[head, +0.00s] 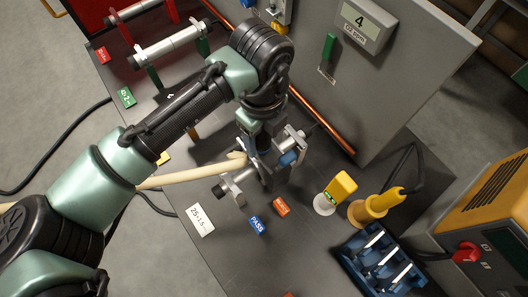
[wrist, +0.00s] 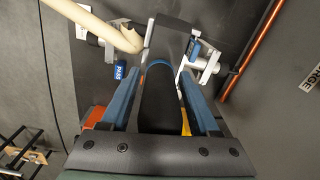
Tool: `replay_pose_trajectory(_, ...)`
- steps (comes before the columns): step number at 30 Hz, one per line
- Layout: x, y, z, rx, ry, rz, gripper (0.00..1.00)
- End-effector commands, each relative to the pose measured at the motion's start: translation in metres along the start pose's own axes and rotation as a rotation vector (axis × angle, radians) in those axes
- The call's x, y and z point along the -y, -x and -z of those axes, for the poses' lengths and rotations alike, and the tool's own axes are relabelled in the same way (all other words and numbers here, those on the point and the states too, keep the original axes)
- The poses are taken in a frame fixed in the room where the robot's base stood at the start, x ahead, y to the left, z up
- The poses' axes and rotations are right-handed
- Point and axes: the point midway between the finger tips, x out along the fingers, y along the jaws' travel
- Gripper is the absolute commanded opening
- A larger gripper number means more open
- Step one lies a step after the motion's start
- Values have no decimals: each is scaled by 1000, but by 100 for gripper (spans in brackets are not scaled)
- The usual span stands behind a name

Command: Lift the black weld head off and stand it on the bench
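The black weld head (wrist: 160,100) shows in the wrist view as a dark rounded body with a blue band, running up to a dark grey block (wrist: 172,42). In the head view its block (head: 270,178) sits between silver tube clamps (head: 232,186) on the dark bench (head: 310,250). My gripper (wrist: 161,72) reaches down from above, with one blue finger on each side of the black body. A sliver of yellow shows between the body and the right finger. Whether the fingers press on it is unclear. My gripper partly hides the weld head in the head view.
A pale hose (head: 190,176) runs left from the clamps. A grey cabinet (head: 370,75) stands behind, with a copper pipe (head: 320,125) along its foot. A yellow device (head: 341,187), a yellow holder (head: 375,208) and a blue rack (head: 352,250) stand right.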

Motion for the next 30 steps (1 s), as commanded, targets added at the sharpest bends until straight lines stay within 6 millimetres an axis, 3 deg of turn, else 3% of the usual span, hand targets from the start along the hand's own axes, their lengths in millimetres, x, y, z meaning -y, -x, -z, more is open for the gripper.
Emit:
replay_pose_trajectory(1, 0, 0, 0, 0, 0, 0, 51)
replay_pose_trajectory(9, 0, 0, 0, 0, 0, 0, 2)
replay_pose_trajectory(10, 0, 0, 0, 0, 0, 0, 0)
replay_pose_trajectory(30, 0, 1, 0, 0, 0, 0, 0)
